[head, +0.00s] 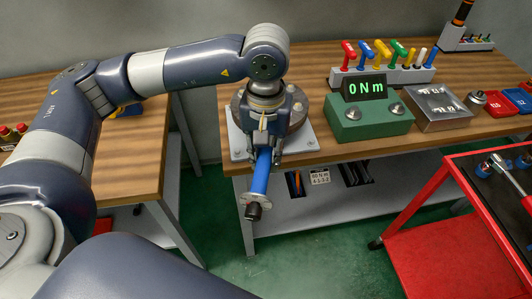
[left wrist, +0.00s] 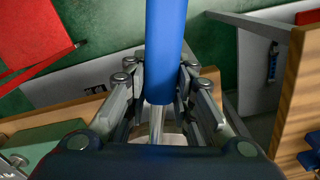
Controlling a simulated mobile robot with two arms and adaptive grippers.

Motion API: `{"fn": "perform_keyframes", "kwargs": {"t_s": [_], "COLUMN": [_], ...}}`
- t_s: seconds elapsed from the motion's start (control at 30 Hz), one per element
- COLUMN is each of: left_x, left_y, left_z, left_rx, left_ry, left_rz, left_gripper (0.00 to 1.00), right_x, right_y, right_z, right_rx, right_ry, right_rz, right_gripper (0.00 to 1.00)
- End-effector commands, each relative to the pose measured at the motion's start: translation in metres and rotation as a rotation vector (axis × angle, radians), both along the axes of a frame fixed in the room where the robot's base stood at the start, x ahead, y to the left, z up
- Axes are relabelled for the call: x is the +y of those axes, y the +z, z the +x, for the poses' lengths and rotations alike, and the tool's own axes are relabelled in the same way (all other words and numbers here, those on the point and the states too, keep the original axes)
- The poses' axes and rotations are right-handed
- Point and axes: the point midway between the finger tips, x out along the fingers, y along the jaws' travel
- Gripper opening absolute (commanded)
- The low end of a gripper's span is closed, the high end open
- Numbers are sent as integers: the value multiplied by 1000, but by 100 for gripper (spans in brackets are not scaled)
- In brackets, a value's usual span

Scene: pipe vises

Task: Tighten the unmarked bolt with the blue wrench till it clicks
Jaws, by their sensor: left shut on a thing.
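My left gripper (head: 265,155) is shut on the blue wrench (head: 261,175) and holds it tilted, in front of the workbench's front edge. A pale disc and a black end piece (head: 254,212) show at the wrench's lower end, over the floor and touching nothing that I can see. In the left wrist view the fingers (left wrist: 160,82) close around the blue handle (left wrist: 166,40), with a bare metal shaft below it. A round grey flange (head: 308,101) on a light plate stands behind the gripper, which partly hides it. I cannot make out the unmarked bolt. My right gripper is not in view.
A green box (head: 370,127) with a display reading 0 N m stands right of the flange. Behind it is a rack (head: 383,77) of coloured-handled tools. A red cart (head: 442,245) stands at the lower right.

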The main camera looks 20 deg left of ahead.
Motion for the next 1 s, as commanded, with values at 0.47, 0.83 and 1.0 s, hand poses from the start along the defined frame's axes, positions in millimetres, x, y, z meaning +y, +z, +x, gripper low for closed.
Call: {"fn": "perform_keyframes", "kwargs": {"t_s": [0.47,0.83,1.0], "left_x": [0,0,0], "left_y": [0,-1,-1], "left_z": [0,0,0], "left_rx": [0,1,2], "left_ry": [0,-1,-1], "left_rz": [-1,0,-1], "left_gripper": [0,0,0], "right_x": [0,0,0], "right_y": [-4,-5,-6], "right_z": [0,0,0], "right_rx": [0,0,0], "right_ry": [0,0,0], "right_rz": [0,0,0], "right_gripper": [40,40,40]}}
